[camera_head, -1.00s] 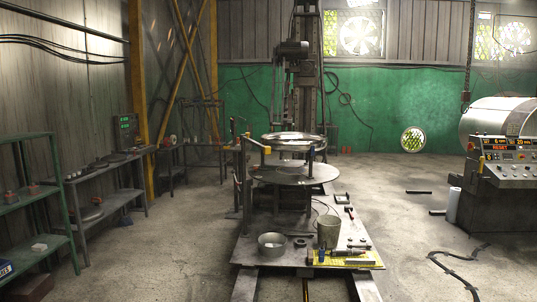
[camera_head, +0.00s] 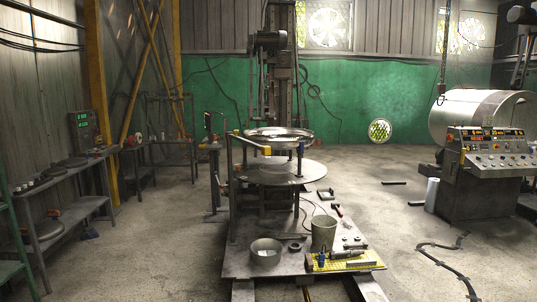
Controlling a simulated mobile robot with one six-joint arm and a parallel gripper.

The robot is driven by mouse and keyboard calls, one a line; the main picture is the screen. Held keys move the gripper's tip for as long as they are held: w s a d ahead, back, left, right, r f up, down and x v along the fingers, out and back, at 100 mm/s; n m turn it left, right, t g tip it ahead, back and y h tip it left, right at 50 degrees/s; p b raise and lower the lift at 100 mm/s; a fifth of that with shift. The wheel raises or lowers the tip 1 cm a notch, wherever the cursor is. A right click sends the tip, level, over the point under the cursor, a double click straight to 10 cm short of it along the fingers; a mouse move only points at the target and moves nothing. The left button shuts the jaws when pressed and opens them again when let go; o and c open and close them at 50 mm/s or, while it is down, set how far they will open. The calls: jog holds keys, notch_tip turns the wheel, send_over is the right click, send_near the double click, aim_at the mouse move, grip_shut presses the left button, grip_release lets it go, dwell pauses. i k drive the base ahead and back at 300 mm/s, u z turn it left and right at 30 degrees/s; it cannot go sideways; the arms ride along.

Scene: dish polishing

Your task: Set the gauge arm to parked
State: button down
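A round, shiny metal dish (camera_head: 278,133) sits on the machine in the middle of the camera_head view, above a wider grey round table (camera_head: 284,172). A dark upright post stands at the dish's left side. A short yellow arm (camera_head: 252,140), which looks like the gauge arm, reaches from the post's top to the right, and its end is at the dish's near rim. I cannot tell whether it touches the dish. My gripper is not in view.
The machine's base plate (camera_head: 225,262) holds a bowl (camera_head: 265,252), a bucket (camera_head: 323,233) and a yellow mat (camera_head: 318,265) with tools. A control console (camera_head: 487,150) stands at right. A black cable (camera_head: 440,262) lies on the floor. Shelves line the left wall. Floor between base plate and console is mostly open.

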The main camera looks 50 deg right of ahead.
aim_at(266, 150)
jog(key=z, duration=0.3)
jog(key=i, duration=1.9)
jog(key=z, duration=0.4)
jog(key=i, duration=1.1)
jog(key=z, duration=0.15)
